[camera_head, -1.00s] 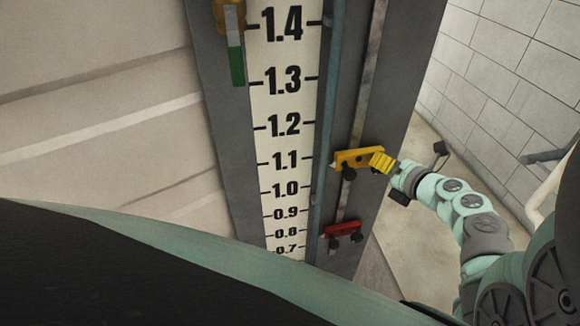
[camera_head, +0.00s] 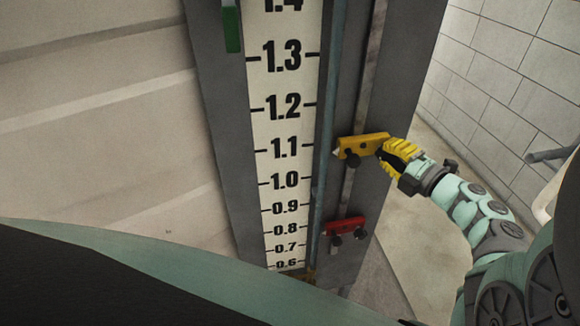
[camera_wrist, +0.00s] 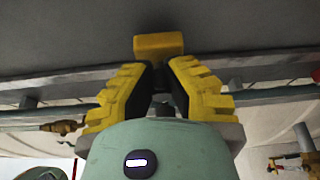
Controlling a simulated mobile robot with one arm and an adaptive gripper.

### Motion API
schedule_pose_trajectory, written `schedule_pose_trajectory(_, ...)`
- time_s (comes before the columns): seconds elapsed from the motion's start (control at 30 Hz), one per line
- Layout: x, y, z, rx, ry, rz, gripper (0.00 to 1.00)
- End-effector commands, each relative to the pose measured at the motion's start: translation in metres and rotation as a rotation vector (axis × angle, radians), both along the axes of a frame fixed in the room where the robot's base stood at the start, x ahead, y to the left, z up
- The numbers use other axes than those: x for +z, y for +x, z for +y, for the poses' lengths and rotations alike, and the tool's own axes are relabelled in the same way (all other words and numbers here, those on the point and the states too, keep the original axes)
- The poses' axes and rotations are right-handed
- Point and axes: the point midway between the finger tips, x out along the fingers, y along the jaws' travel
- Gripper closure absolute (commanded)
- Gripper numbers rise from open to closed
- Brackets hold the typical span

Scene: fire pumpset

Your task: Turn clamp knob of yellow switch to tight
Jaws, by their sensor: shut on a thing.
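The yellow switch (camera_head: 362,145) sits on the grey rail right of the number scale, level with about 1.1. A dark clamp knob (camera_head: 352,160) shows under its left part. My gripper (camera_head: 388,154) reaches in from the right, at the switch's right end, with its yellow fingers over that end. In the wrist view, the yellow switch (camera_wrist: 158,45) is straight ahead, just beyond the fingertips of my gripper (camera_wrist: 162,78). A dark knob (camera_wrist: 165,108) shows between the fingers. My gripper is shut on the knob at the right end, which the fingers mostly hide in the head view.
A red switch (camera_head: 345,226) with dark knobs sits lower on the same rail. The number scale (camera_head: 285,130) stands left of the rail. A tiled wall (camera_head: 510,60) and pipes are on the right. Open floor shows between the panel and the wall.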

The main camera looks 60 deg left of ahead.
Motion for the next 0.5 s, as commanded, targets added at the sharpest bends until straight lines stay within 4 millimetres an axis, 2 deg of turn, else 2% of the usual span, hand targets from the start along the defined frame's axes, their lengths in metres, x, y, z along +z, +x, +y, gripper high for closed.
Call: schedule_pose_trajectory(0.5,0.0010,-0.0006,0.0011,0.002,0.038,0.081,1.00)
